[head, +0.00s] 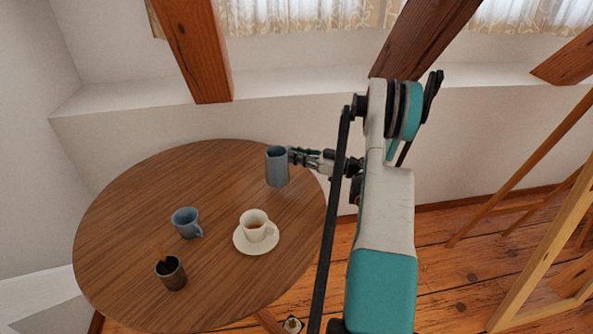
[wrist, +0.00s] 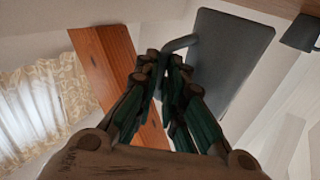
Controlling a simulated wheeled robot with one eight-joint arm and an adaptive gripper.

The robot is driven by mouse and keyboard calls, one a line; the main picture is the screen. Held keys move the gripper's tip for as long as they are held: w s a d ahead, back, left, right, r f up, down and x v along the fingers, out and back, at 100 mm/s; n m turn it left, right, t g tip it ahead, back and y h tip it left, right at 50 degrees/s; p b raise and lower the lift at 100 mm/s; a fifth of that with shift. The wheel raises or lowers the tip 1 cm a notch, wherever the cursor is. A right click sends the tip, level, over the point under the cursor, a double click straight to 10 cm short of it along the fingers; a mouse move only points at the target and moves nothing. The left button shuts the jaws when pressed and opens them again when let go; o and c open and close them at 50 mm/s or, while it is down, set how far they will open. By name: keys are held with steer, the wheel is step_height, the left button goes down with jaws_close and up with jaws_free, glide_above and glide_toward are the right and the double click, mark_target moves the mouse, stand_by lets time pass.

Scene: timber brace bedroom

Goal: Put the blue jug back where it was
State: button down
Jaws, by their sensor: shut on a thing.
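The blue jug (head: 277,168) stands upright at the far right part of the round wooden table. I cannot tell whether its base touches the tabletop. My gripper (head: 298,157) reaches it from the right and is shut on it at the handle side. In the wrist view the jug (wrist: 232,62) shows as a large grey-blue body, with its handle (wrist: 181,43) running to the fingers. My gripper's dark green fingers (wrist: 168,80) close around the handle and hide part of it.
The round table (head: 130,215) also holds a blue mug (head: 185,222), a dark cup (head: 171,274) and a white cup (head: 254,228) on a saucer (head: 241,247). The table's far left is clear. Timber braces (head: 197,50) slope down behind. A wooden frame (head: 545,255) stands at right.

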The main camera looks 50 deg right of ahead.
steer(key=shift+f+b, duration=0.8)
steer(key=shift+f, duration=1.4)
steer(key=shift+f, duration=0.15)
steer(key=c, duration=1.7)
jaws_free()
steer(key=p+v, duration=0.4)
steer(key=v, duration=0.8)
